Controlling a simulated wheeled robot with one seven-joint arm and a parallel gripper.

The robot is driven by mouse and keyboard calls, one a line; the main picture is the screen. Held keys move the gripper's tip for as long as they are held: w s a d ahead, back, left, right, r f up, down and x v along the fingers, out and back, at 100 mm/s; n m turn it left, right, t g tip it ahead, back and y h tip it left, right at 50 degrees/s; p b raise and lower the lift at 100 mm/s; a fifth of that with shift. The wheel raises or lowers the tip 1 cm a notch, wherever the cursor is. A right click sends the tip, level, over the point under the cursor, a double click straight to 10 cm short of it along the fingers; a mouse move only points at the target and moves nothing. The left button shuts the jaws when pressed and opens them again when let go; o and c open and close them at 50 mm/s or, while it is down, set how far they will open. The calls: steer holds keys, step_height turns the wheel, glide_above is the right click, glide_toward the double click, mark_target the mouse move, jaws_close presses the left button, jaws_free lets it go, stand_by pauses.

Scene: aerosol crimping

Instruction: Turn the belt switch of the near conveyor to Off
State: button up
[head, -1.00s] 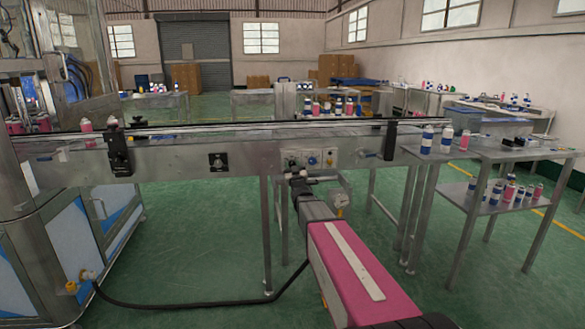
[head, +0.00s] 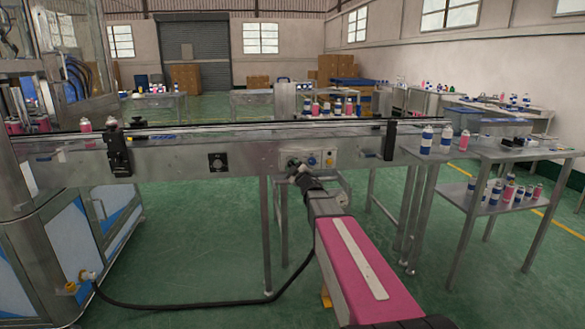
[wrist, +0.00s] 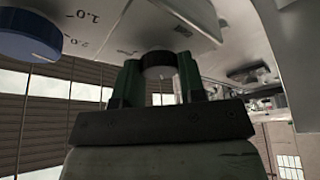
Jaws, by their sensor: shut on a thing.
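The control panel (head: 322,159) is on the side of the near conveyor (head: 200,156), and my arm reaches up to it. My gripper (head: 293,164) is at the panel's left part in the head view. In the wrist view the green fingers of my gripper (wrist: 161,80) stand on both sides of a black round knob, the belt switch (wrist: 158,60), and are shut on it. A small printed label is on the panel above the switch, too blurred to read surely. The switch's pointer is not visible, so I cannot tell its setting.
A blue dial (wrist: 32,35) with a number scale sits left of the switch in the wrist view. A steel table (head: 480,153) with several cans stands right of the conveyor. A black cable (head: 190,303) lies on the floor.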

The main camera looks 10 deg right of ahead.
steer(key=shift+n, duration=0.3)
steer(key=o, duration=0.9)
steer(key=shift+s, duration=0.1)
steer(key=v, duration=1)
steer(key=shift+s+d, duration=0.15)
steer(key=shift+s, duration=0.2)
